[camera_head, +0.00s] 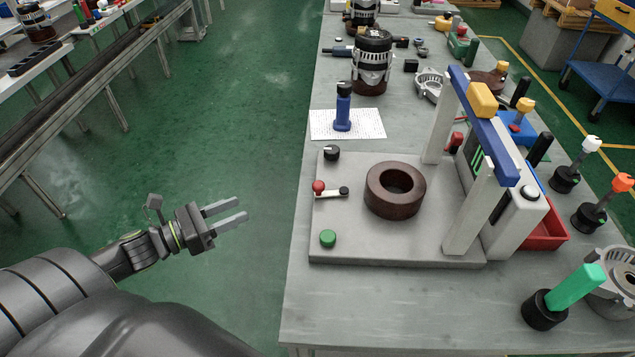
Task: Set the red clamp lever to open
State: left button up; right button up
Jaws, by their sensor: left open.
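The red clamp lever (319,187) has a red ball knob and a short pale arm that ends at a black pivot. It lies on the left part of the light grey fixture plate (390,239), with the knob at the plate's left edge. My left gripper (243,210) is open and empty. It is over the floor, left of the table edge and the lever, and touches nothing. My right gripper is not in view.
On the plate are a black knob (332,153), a green button (328,239) and a brown ring (396,190). A frame with a blue crossbar (483,125) stands to the right. A blue tool (342,113) stands on a white sheet behind.

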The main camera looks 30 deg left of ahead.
pick_arm(q)
jog(key=s+d+r+m+h, duration=0.1)
jog(key=d+r+m+h, duration=0.1)
jog(key=d+r+m, duration=0.2)
jog(key=b, duration=0.4)
send_near(319, 184)
jog(key=shift+g, duration=0.4)
jog(key=p+x, duration=0.5)
jog(key=x, duration=0.4)
jog(key=shift+w+a+r, duration=0.15)
jog(key=shift+w+r, duration=0.05)
jog(key=shift+w+d+f, duration=0.1)
jog(key=shift+w+d, duration=0.2)
jog(key=shift+w, duration=0.05)
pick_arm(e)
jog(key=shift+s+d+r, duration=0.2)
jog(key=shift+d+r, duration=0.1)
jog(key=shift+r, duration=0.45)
